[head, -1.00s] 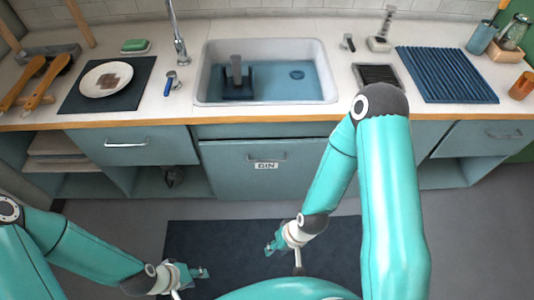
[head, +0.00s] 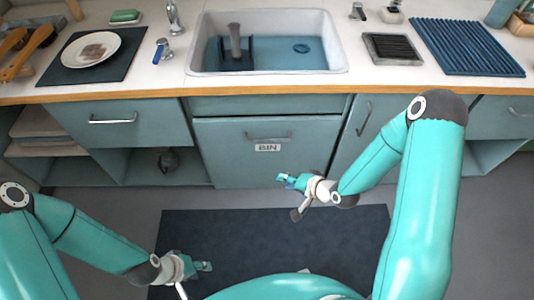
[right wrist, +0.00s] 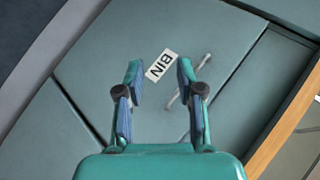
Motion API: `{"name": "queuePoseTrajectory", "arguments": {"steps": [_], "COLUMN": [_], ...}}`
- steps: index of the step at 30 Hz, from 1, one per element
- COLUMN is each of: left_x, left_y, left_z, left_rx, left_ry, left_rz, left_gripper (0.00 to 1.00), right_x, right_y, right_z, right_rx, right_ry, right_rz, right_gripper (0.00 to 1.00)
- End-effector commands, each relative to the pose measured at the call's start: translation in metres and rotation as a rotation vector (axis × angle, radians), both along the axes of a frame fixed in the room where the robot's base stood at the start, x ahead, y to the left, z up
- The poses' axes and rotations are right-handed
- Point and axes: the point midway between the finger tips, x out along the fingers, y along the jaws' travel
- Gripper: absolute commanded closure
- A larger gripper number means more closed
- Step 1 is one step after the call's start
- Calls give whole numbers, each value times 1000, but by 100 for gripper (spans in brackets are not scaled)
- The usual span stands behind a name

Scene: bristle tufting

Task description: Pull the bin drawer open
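The bin drawer (head: 230,165) is a grey-green front below the sink, with a white BIN label (head: 267,147) and a metal bar handle (head: 269,136) above it. It looks shut, flush with its neighbours. My right gripper (head: 284,180) is in front of the drawer's lower right part, below the handle, apart from it. In the right wrist view my right gripper (right wrist: 157,72) is open and empty, with the label (right wrist: 161,65) between its fingertips and the handle (right wrist: 187,84) beyond the right finger. My left gripper (head: 206,267) is low over the mat, far from the drawer; its finger gap is unclear.
A dark mat (head: 330,235) lies on the floor before the drawer. The sink (head: 200,60) is set in the counter above, with a wooden front edge (head: 160,94). A left drawer (head: 80,115) and a right door (head: 355,145) flank the bin drawer.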

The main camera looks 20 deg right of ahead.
Motion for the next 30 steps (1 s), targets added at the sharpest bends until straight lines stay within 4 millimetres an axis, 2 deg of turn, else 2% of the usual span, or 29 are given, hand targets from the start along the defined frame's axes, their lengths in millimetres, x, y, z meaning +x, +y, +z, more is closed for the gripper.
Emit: {"name": "queuePoseTrajectory", "arguments": {"steps": [1,4,9,14,20,26,30], "left_x": [0,0,0,0,0,0,0], "left_y": [0,0,0,0,0,0,0], "left_z": [-42,-75,-112,-125,-127,-133,-138], "left_rx": [0,0,0,0,0,0,0], "left_ry": [0,0,0,-1,-1,-1,-1], "left_rz": [0,0,0,0,-1,-1,0], "left_gripper": [60,60,60,60,60,60,60], "right_x": [17,40,52,52,63,92,119], "right_y": [-17,-42,-68,-78,-72,-54,-39], "right_z": [-26,-27,-20,-13,-11,-16,-21], "right_rx": [73,240,481,602,629,628,627], "right_ry": [-66,-176,-277,-303,-303,-304,-303], "right_rz": [-67,-152,-197,-193,-187,-185,-186], "right_gripper": [63,63,63,63,63,63,63]}}
